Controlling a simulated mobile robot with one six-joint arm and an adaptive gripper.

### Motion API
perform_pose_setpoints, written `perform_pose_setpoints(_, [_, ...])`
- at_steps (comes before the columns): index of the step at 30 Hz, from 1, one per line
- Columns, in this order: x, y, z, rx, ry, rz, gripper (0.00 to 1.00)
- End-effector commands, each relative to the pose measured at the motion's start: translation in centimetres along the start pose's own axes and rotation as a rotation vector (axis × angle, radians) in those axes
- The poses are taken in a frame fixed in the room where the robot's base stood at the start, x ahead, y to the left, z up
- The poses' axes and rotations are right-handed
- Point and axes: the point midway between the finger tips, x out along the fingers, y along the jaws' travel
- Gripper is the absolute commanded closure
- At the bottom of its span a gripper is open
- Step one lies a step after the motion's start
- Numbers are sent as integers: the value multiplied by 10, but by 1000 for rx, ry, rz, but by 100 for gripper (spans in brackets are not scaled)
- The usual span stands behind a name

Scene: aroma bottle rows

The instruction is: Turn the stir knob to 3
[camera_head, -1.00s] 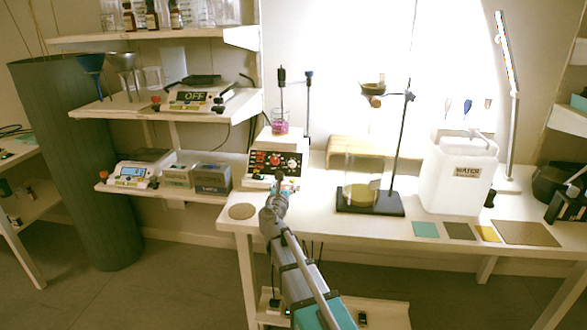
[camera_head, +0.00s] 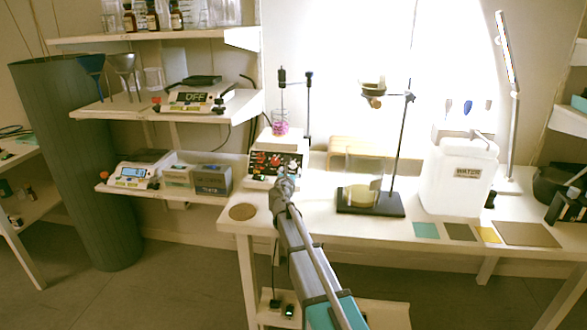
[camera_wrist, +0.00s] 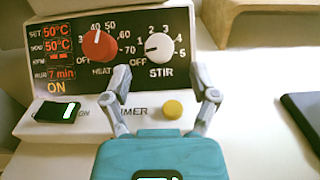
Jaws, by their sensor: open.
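The white stir knob (camera_wrist: 158,47) is on the hotplate stirrer's black front panel (camera_wrist: 124,62) in the wrist view, on a scale from OFF to 5. Its dark mark points left, near the OFF and 1 side. The red heat knob (camera_wrist: 98,45) is left of it. My gripper (camera_wrist: 160,85) is open and empty, its two fingers apart in front of the panel, with the stir knob between and beyond them. In the head view my gripper (camera_head: 287,181) is at the stirrer's front and hides part of the panel (camera_head: 268,164).
A beaker of pink liquid (camera_head: 280,128) sits on the stirrer. A yellow button (camera_wrist: 172,109) and a green-lit switch (camera_wrist: 58,110) are below the panel. A stand with glassware (camera_head: 372,203) and a white water canister (camera_head: 458,180) stand to the right.

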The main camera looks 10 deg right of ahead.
Motion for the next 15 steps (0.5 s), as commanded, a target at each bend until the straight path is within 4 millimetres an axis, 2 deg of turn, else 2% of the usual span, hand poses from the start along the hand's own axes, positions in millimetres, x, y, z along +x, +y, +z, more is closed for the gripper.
perform_pose_setpoints(1, [9, 1, 0, 0, 0, 0, 24])
perform_pose_setpoints(6, [24, 0, 0, 0, 0, -1, 24])
perform_pose_setpoints(15, [31, -1, 0, 0, 0, -1, 24])
